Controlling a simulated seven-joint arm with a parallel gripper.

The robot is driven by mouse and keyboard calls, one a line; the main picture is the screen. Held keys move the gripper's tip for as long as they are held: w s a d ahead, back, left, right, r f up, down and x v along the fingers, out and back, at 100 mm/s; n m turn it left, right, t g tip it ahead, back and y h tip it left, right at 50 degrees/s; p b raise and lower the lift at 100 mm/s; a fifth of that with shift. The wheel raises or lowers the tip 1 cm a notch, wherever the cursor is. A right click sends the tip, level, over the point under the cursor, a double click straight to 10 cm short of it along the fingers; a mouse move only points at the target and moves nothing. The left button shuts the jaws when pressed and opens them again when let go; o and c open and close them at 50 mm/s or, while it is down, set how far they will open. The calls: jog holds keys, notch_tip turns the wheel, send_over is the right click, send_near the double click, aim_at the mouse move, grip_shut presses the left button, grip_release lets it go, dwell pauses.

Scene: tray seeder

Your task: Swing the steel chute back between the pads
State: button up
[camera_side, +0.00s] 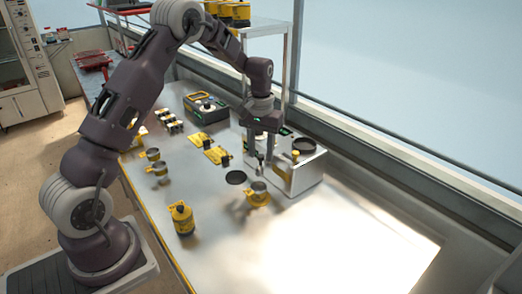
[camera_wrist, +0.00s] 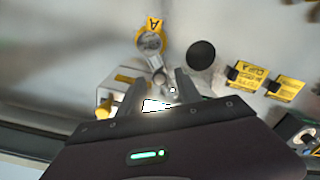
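The seeder (camera_side: 303,178), a pale box with a dark round top, stands at the back right of the bench. A small steel piece, seemingly the chute (camera_wrist: 159,76), shows between my fingers in the wrist view, below a round cup with a yellow "A" tag (camera_wrist: 150,38). That cup (camera_side: 257,195) stands in front of the seeder in the side view. My gripper (camera_side: 262,160) points down beside the seeder's left face. In the wrist view my gripper (camera_wrist: 160,82) has its fingers apart, with a visible gap around the steel piece. I cannot make out the pads.
A black disc (camera_side: 235,177) lies left of the cup. Yellow cards (camera_side: 216,155) and a dark case (camera_side: 206,108) are farther back. A yellow bottle (camera_side: 182,218) stands near the front edge. The right part of the bench (camera_side: 350,245) is clear.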

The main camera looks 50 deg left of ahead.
grip_shut()
jog(key=shift+r, duration=0.1)
dwell(1.2)
